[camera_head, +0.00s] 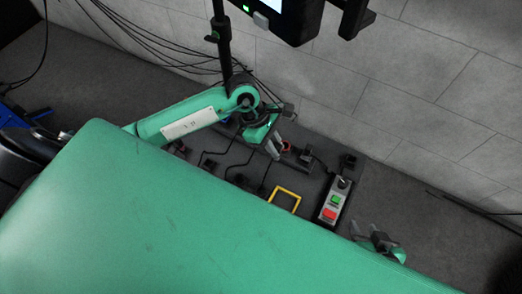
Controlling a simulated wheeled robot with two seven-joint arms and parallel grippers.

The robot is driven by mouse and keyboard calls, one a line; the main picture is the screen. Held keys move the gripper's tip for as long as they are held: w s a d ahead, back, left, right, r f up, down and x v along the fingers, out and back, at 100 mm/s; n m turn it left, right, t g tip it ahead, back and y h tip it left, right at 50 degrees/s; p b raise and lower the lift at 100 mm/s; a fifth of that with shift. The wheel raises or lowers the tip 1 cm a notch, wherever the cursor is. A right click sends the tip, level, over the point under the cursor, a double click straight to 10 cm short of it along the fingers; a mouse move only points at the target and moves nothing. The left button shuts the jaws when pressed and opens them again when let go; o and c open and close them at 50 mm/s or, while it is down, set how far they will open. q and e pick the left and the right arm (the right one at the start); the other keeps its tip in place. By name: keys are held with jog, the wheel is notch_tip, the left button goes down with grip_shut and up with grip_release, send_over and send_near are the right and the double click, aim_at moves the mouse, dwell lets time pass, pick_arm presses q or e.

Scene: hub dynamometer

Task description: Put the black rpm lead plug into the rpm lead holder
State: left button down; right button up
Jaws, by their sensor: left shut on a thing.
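My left gripper (275,148) is at the end of the green arm, low over the dark panel behind the green surface. It is shut on a small dark thing that looks like the black rpm lead plug; the plug is mostly hidden by the fingers. A small black block (305,157) stands just right of the fingers, but I cannot tell whether it is the rpm lead holder. My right gripper (377,240) is low at the right, beyond the green surface's edge, apart from the panel's parts.
A grey control box (334,202) with green and red buttons stands on the panel, with a yellow frame (286,198) to its left. Black cables (160,42) run along the wall. A dark post (221,45) and a screen unit rise at the back. Floor at right is clear.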

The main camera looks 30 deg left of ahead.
pick_arm(q)
jog(key=s, duration=0.9)
jog(key=shift+s+a, duration=0.15)
dwell(0.6)
jog(key=shift+f+b, duration=1.9)
jog(key=shift+b, duration=0.2)
jog(key=shift+f, duration=0.15)
jog(key=shift+f+b, duration=1.35)
jog(key=shift+b, duration=0.1)
jog(key=c, duration=1.3)
grip_release()
jog(key=shift+o, duration=0.2)
